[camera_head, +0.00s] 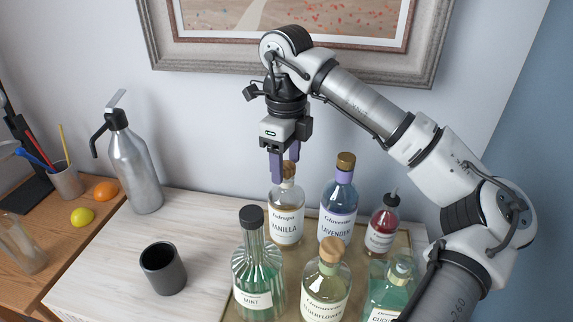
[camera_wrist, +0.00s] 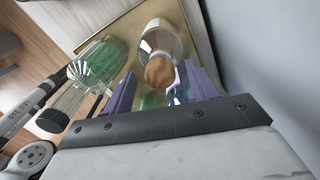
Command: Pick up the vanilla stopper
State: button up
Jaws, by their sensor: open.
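The vanilla bottle (camera_head: 286,222) stands upright at the back left of the tray, with its label facing the head camera. Its cork stopper (camera_head: 289,169) sits in the bottle's neck, partly hidden by a finger in the head view. In the wrist view the stopper (camera_wrist: 159,70) shows as a tan round top between the two purple fingers, above the clear bottle (camera_wrist: 160,38). My gripper (camera_head: 283,166) points down over the bottle, open, with its fingers around the stopper's level. I cannot tell whether a finger touches the stopper.
The lavender bottle (camera_head: 338,207) stands close on the right, with a red bottle (camera_head: 382,227) beyond it. The mint (camera_head: 257,272), elderflower (camera_head: 326,285) and green (camera_head: 392,290) bottles stand in front. A dark cup (camera_head: 163,269) and metal siphon (camera_head: 134,164) stand left.

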jog(key=c, duration=1.1)
jog(key=shift+o, duration=0.2)
